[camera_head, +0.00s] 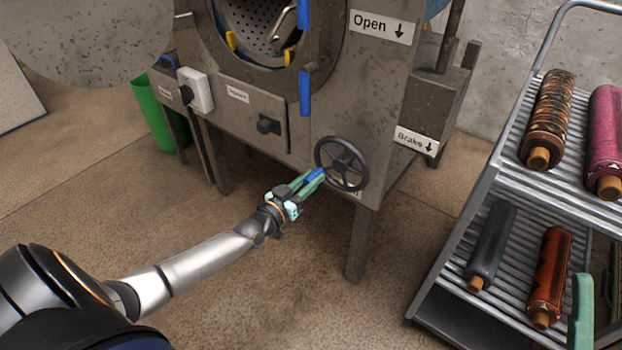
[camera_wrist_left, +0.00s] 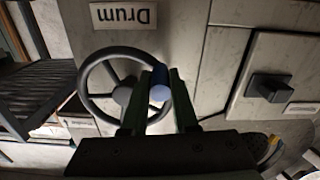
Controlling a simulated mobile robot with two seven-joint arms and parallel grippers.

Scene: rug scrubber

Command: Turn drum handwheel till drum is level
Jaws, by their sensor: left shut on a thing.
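The dark drum handwheel (camera_head: 342,163) is on the machine's front, low at the right corner. In the left wrist view the handwheel (camera_wrist_left: 86,75) shows with a "Drum" label (camera_wrist_left: 124,15) upside down above it. A blue handle (camera_wrist_left: 160,84) stands out from its rim. My left gripper (camera_head: 312,180) has its green fingers shut on this blue handle; in the left wrist view the fingers (camera_wrist_left: 161,98) lie on either side of it. The perforated drum (camera_head: 258,30) shows partly inside its round opening; its tilt is hard to tell. A green finger of my right gripper (camera_head: 582,312) shows at the lower right edge.
A metal rack (camera_head: 470,205) with rolled rugs (camera_head: 548,115) stands at the right. A black knob (camera_head: 268,125) and a white switch box (camera_head: 197,90) are on the machine's front. A green bin (camera_head: 150,115) stands at the left. The floor in front is clear.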

